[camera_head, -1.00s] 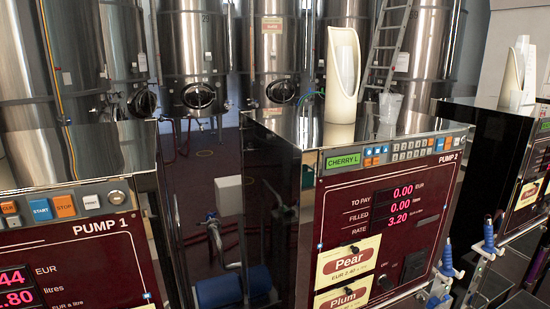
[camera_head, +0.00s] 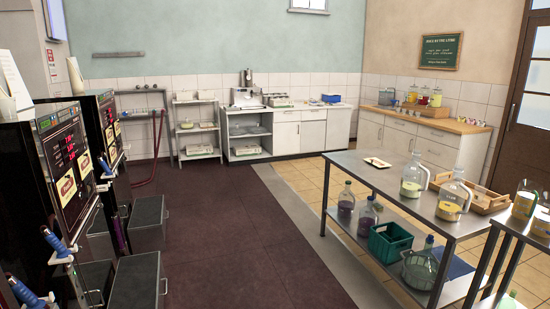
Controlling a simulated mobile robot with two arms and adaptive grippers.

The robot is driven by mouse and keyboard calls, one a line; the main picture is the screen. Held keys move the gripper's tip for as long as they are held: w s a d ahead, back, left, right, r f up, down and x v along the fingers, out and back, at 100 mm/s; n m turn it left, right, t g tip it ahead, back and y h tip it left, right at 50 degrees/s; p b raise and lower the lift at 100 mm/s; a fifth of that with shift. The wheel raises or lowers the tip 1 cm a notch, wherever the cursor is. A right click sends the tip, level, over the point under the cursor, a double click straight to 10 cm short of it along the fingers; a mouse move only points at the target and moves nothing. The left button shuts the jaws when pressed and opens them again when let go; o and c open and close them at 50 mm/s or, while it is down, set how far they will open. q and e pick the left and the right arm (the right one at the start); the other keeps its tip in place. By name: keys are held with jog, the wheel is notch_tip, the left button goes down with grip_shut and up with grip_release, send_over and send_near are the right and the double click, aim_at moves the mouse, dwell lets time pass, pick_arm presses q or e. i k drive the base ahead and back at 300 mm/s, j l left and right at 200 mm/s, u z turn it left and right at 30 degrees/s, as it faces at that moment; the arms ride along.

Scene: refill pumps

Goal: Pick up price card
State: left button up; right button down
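Neither of my grippers shows in the head view.
Glass jugs (camera_head: 452,200) and a wooden tray (camera_head: 485,197) stand on the steel table's right part. A green crate (camera_head: 389,242) is on its lower shelf. Grey boxes (camera_head: 137,282) stand by the pumps. The dark floor (camera_head: 235,225) between is clear. White counters (camera_head: 300,130) line the back.

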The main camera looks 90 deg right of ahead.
aim_at(379, 163)
jog(key=l+z, duration=0.1)
jog(key=z, duration=0.35)
jog(key=l+z, duration=0.15)
jog(key=z, duration=0.25)
jog(key=l+z, duration=0.1)
jog(key=z, duration=0.35)
jog(key=l+z, duration=0.1)
jog(key=z, duration=0.35)
jog(key=i+l+z, duration=0.6)
jog(key=z, duration=0.25)
jog(key=i+l+z, duration=0.25)
jog(key=i+z, duration=0.6)
jog(key=i, duration=0.5)
jog(key=i+j+z, duration=0.15)
jog(key=i, duration=0.9)
jog(key=i+j+z, duration=0.1)
jog(key=i, duration=0.4)
jog(key=j+z, duration=0.1)
jog(key=z, duration=0.25)
jog(key=j+z, duration=0.1)
jog(key=z, duration=0.2)
jog(key=i+j+z, duration=0.2)
jog(key=j+z, duration=0.3)
jog(key=j, duration=0.5)
jog(key=j+z, duration=0.5)
jog(key=j, duration=0.5)
